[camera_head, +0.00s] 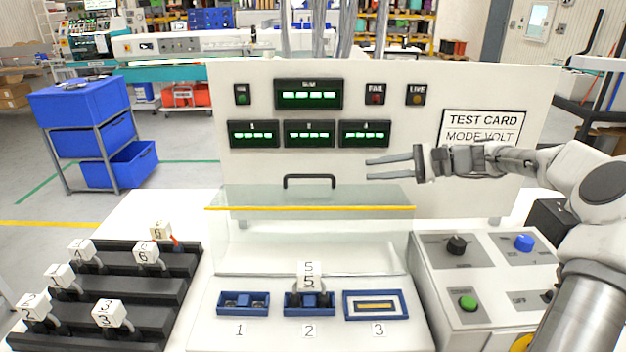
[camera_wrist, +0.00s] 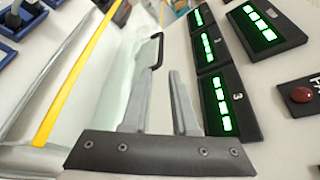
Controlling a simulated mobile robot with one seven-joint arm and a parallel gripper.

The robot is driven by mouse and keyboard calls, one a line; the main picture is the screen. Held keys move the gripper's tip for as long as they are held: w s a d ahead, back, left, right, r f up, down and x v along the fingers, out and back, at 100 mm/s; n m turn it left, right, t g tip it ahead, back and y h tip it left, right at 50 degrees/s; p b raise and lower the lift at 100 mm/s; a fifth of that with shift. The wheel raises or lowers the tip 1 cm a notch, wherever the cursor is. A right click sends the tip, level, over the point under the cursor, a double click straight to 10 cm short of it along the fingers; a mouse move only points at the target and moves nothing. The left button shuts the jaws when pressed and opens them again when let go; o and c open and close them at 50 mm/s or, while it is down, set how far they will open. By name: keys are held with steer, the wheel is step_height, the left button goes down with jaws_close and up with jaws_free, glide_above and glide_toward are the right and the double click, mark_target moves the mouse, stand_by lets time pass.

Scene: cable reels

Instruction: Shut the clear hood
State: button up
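The clear hood (camera_head: 310,198) is raised at the back of the test fixture, with a yellow strip along its front edge. A black handle (camera_head: 309,179) stands on it in front of the white panel. In the wrist view the hood (camera_wrist: 105,85) lies to the left with its yellow strip, and the handle (camera_wrist: 157,48) shows beyond the fingertips. My gripper (camera_head: 367,169) is open and empty, to the right of the handle and apart from it. Its two fingers (camera_wrist: 163,80) point toward the handle side. Three blue sockets sit below the hood; a block marked 5 (camera_head: 309,278) stands in socket 2.
The white panel (camera_head: 400,85) with green displays stands close behind. A control box (camera_head: 470,260) with knobs and a green button is at right. Black racks (camera_head: 150,290) with several numbered white plugs are at left. Blue drawers (camera_head: 85,120) stand beyond.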

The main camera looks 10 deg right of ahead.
mark_target(314, 175)
steer(key=x, duration=1.7)
steer(key=shift+r+b, duration=0.1)
steer(key=shift+b, duration=0.25)
jaws_close()
stand_by(0.6)
